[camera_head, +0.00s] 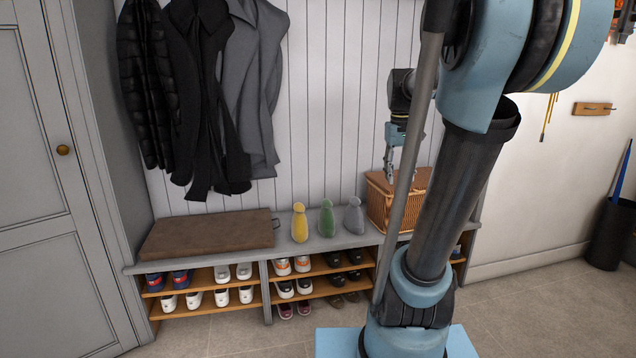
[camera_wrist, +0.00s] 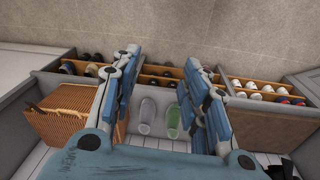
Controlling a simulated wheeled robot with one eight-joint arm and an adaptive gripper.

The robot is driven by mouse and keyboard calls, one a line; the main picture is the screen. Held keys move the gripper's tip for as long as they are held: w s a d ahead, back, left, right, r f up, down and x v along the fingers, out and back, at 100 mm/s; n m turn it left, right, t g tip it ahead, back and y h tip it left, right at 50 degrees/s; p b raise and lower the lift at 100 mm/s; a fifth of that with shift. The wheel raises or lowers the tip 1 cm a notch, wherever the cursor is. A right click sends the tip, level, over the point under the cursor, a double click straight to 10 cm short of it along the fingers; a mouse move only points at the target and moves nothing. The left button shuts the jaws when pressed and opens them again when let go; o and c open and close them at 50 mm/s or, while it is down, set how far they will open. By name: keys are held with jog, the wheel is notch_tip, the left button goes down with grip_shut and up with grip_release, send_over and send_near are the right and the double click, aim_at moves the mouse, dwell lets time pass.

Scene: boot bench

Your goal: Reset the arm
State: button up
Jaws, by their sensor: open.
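My gripper (camera_head: 389,165) hangs fingers down above the right part of the boot bench (camera_head: 345,240), over or near the wicker basket (camera_head: 379,205). In the wrist view my gripper (camera_wrist: 167,85) has its two blue fingers wide apart with nothing between them that it holds. Grey and green bottle-like items (camera_wrist: 173,118) show between the fingers, below and apart from them. In the head view the yellow (camera_head: 299,223), green (camera_head: 326,218) and grey (camera_head: 353,216) items stand in a row on the bench. My arm hides part of the basket and the bench's right end.
A brown cushion (camera_head: 208,234) lies on the bench's left part. Shoes (camera_head: 222,297) fill the shelves below. Dark and grey coats (camera_head: 205,95) hang above the left side. A dark bin (camera_head: 609,235) stands at the far right. Floor in front is clear.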

jog(key=s+a+f, duration=0.2)
jog(key=s+f, duration=0.7)
jog(key=s+a+f+m+t, duration=0.1)
jog(key=s+a+f, duration=0.2)
jog(key=s+f, duration=0.6)
jog(key=shift+s+a+f+y, duration=0.2)
jog(key=shift+f+y, duration=0.1)
jog(key=shift+y, duration=0.1)
jog(key=shift+c, duration=0.9)
jog(key=shift+d, duration=0.2)
